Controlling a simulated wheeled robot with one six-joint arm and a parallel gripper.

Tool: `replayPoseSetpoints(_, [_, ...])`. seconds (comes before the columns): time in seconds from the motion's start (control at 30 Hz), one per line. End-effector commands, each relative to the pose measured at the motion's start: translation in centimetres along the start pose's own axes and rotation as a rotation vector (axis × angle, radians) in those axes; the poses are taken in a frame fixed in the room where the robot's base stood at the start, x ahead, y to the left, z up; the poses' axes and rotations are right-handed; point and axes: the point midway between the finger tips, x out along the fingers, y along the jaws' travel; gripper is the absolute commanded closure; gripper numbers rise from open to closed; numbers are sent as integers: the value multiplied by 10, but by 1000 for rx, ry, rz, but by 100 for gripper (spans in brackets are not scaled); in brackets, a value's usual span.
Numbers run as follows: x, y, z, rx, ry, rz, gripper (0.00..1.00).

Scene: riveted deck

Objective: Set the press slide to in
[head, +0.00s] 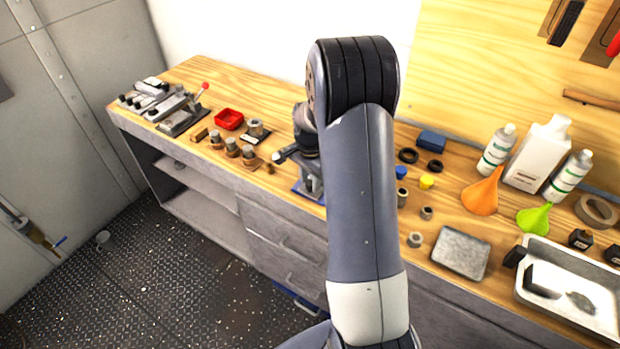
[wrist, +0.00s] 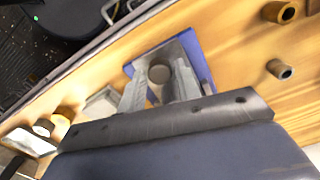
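A grey metal device on a blue base (head: 309,196), which looks like the press, stands at the bench's front edge, partly hidden behind my arm in the head view. In the wrist view its blue base (wrist: 201,62) lies beyond my fingers. My gripper (wrist: 161,78) points down over it with its two fingers apart. A round grey knob or post end (wrist: 159,73) shows between the fingers; I cannot tell whether they touch it. The slide's position cannot be read.
Left on the bench are a red-knobbed lever fixture (head: 185,115), a red bin (head: 229,119) and several small metal cylinders. The floor (head: 150,280) in front is mostly clear.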

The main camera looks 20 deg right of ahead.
Motion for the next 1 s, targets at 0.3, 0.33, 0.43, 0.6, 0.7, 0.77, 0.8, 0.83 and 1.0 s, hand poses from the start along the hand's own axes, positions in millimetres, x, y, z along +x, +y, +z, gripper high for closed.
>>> replayPoseSetpoints(0.3, [0, 0, 0, 0, 0, 0, 94])
replayPoseSetpoints(0.33, [0, 0, 0, 0, 0, 0, 97])
replayPoseSetpoints(0.43, [0, 0, 0, 0, 0, 0, 100])
replayPoseSetpoints(0.6, [0, 0, 0, 0, 0, 0, 100])
replayPoseSetpoints(0.7, [0, -2, -7, 2, 0, -1, 100])
replayPoseSetpoints(0.77, [0, -4, -15, 4, 0, -1, 100])
replayPoseSetpoints(0.8, [0, -6, -21, 4, 1, -2, 100])
replayPoseSetpoints(0.83, [0, -6, -25, 3, 1, -2, 100])
replayPoseSetpoints(1.0, [0, -9, -39, 2, 1, -2, 100])
